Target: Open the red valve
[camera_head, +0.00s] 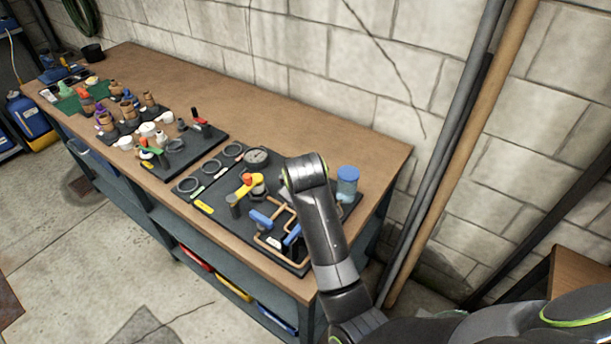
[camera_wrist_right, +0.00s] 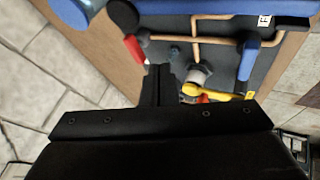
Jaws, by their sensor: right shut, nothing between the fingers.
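The red valve handle (camera_wrist_right: 135,48) shows in the right wrist view as a short red lever at the end of a copper pipe, at the tray's edge. In the head view I cannot make it out; my right arm covers that part of the tray. My right gripper (camera_wrist_right: 160,72) is shut and empty, its fingertips just beside and below the red handle in the wrist picture. I cannot tell whether they touch it. In the head view the fingers are hidden behind my arm. My left gripper is not in view.
The black pipe tray (camera_head: 216,192) sits on the wooden bench (camera_head: 232,100). It carries a yellow handle (camera_head: 250,186), blue handles (camera_head: 261,219), and a gauge (camera_head: 256,156). A blue-topped jar (camera_head: 347,180) stands close by my right arm. Another tray (camera_head: 207,141) lies left. A block wall backs the bench.

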